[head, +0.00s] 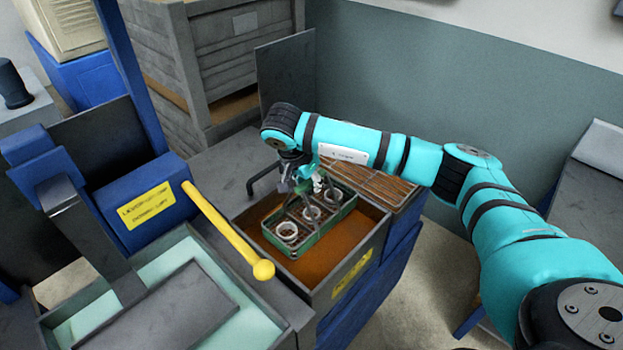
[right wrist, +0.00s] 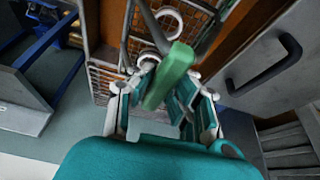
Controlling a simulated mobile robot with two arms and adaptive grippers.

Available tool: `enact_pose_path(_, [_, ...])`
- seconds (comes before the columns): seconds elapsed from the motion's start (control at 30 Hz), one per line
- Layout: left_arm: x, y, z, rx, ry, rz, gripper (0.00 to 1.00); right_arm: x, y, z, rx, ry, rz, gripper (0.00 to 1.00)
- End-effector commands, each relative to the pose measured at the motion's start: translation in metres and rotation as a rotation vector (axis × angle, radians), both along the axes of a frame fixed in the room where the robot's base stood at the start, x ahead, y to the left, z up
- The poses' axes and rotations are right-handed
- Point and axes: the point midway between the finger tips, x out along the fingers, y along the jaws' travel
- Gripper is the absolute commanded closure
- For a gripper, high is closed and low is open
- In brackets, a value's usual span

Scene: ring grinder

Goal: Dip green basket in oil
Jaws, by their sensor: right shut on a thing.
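The green basket (head: 338,217) holds several metal rings (head: 311,213) and is over the brown oil (head: 318,259) in an open tank (head: 345,277). I cannot tell whether its bottom touches the oil. My right gripper (head: 303,181) is above the basket, shut on its green handle. In the right wrist view the green handle (right wrist: 172,72) sits between the fingers of the gripper (right wrist: 168,95), with rings (right wrist: 168,20) beyond it. My left gripper is not in view.
A wire rack (head: 372,180) lies at the tank's far end. A yellow lever (head: 222,225) with a ball end sticks out at the tank's left. A water-coloured basin (head: 90,322) is at lower left. A grey raised lid (head: 285,72) stands behind.

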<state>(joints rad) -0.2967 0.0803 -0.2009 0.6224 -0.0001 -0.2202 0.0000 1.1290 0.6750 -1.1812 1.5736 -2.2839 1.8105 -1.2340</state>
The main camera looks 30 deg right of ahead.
Motion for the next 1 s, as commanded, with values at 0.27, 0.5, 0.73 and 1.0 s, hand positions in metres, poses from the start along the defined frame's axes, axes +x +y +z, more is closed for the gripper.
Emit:
enact_pose_path(0.27, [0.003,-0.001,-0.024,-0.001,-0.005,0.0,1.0,0.001,0.0,-0.028,0.001,-0.004,-0.002,1.0])
enact_pose_path(0.5, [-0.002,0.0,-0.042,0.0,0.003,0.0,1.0,0.001,0.0,-0.05,0.001,-0.004,-0.002,1.0])
enact_pose_path(0.73, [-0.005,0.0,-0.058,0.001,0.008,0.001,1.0,0.001,0.0,-0.071,0.001,-0.004,-0.002,1.0])
enact_pose_path(1.0, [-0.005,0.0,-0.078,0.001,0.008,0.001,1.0,0.001,0.0,-0.096,0.0,-0.003,-0.001,1.0])
